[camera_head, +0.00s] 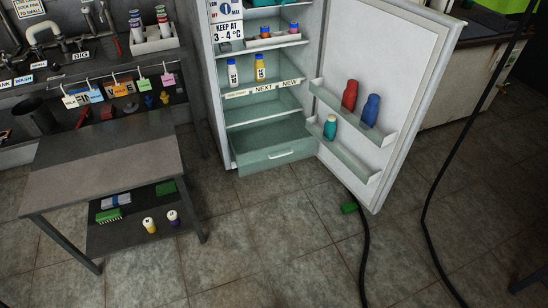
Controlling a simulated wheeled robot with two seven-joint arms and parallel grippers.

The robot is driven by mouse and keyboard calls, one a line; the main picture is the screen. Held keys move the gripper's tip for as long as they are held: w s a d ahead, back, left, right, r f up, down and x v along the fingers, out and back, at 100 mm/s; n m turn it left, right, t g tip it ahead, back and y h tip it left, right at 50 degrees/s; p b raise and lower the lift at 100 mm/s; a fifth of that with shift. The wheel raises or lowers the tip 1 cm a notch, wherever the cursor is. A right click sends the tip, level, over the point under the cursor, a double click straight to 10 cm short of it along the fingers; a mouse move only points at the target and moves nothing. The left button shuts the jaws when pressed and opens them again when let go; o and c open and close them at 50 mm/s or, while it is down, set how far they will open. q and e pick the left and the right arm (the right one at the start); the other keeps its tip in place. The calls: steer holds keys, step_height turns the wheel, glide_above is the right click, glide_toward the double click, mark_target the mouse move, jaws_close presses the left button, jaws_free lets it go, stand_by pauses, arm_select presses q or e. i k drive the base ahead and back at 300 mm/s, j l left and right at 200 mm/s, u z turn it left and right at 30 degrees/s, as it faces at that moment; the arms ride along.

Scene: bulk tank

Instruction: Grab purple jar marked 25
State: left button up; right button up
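I cannot make out a number 25 on any jar. Neither of my grippers is in view.
The grey table (103,165) stands at left, its top clear. The fridge door (385,75) is open to the right, with red, blue and teal bottles in its racks. The fridge drawer (276,149) sticks out. A dark hose (364,245) crosses the tiled floor.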

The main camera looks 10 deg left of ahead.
mark_target(172, 216)
steer(key=u, duration=1.35)
